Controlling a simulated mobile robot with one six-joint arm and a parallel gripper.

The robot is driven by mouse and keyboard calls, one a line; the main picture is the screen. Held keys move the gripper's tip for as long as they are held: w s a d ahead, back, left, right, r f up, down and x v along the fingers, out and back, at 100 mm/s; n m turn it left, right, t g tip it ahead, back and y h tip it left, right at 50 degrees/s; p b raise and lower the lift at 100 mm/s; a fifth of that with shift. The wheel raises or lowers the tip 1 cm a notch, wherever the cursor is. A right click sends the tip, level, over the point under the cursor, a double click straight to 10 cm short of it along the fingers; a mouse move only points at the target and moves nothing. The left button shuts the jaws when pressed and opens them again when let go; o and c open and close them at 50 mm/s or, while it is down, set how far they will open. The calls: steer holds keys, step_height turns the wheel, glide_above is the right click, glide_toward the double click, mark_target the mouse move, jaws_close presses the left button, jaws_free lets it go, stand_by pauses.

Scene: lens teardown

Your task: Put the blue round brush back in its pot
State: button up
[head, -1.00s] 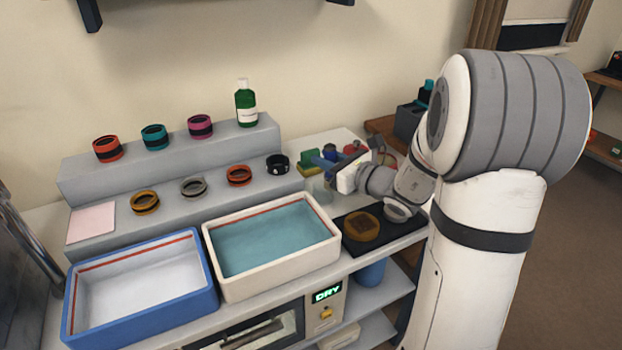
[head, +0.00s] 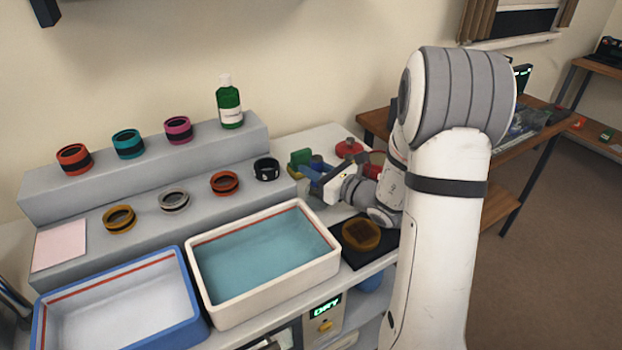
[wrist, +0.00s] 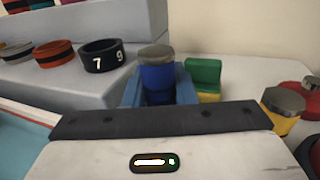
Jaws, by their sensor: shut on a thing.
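The blue round brush (wrist: 157,82), a blue cylinder with a grey top, stands between the two blue fingers of my gripper (wrist: 158,90) in the wrist view. The gripper is shut on it. In the head view my gripper (head: 314,176) is at the back right of the counter, right of the grey step, with the brush mostly hidden by the fingers and wrist. I cannot make out the pot in either view now. The brush's lower end is hidden behind the gripper body in the wrist view.
A green and yellow block (wrist: 205,78) is close behind the fingers on the right. A yellow piece with a grey top (wrist: 283,108) and a red round thing (head: 349,147) are further right. A black ring (head: 266,168) sits on the step to the left. The water tray (head: 262,262) is nearer.

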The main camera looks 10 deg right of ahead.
steer(key=shift+f, duration=1.25)
steer(key=shift+f+b, duration=0.25)
steer(key=shift+b, duration=0.05)
steer(key=o, duration=1)
steer(key=shift+r, duration=0.1)
steer(key=shift+r, duration=0.1)
